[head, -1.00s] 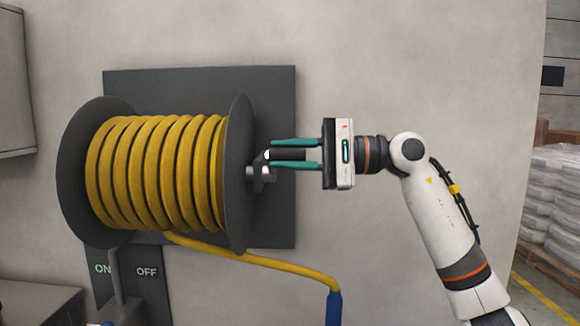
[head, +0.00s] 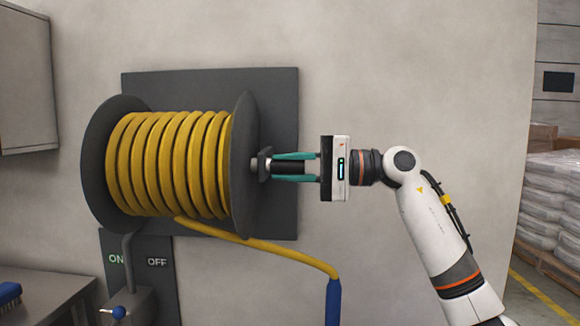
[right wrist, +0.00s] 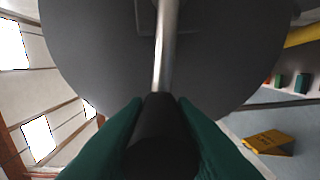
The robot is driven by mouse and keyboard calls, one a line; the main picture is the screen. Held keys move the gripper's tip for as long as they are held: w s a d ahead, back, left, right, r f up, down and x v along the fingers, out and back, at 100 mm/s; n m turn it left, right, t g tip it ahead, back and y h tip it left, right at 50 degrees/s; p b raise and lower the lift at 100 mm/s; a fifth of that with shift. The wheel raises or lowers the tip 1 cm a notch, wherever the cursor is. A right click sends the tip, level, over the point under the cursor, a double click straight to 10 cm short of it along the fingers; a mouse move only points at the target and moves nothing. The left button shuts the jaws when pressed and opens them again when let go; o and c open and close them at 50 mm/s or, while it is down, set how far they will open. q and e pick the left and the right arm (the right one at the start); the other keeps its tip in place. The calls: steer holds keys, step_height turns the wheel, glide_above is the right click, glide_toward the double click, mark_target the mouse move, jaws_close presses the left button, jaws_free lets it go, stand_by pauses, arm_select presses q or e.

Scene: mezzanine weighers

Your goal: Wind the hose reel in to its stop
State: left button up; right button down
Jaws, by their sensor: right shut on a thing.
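The hose reel (head: 243,165) is mounted on a dark wall plate (head: 275,85), with a yellow hose (head: 170,165) wound on it in several turns. The hose's free end runs down to the right to a blue nozzle (head: 333,303). My right gripper (head: 293,167) is at the reel's right side, its green fingers shut on the black grip of the crank handle (head: 263,166). In the right wrist view the black grip (right wrist: 160,135) lies between the fingers, and a metal crank arm (right wrist: 166,45) runs up across the grey reel flange. My left gripper is not in view.
A bench (head: 50,285) with a blue brush (head: 10,292) is at lower left. A wall cabinet (head: 25,80) hangs upper left. Stacked sacks (head: 550,200) stand at right.

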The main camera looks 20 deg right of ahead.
steer(key=shift+f, duration=0.15)
steer(key=c, duration=1.2)
jaws_free()
steer(key=shift+w, duration=0.1)
step_height(320, 180, up, 10)
steer(key=shift+f+p, duration=0.1)
steer(key=shift+p, duration=0.4)
steer(key=shift+c, duration=0.4)
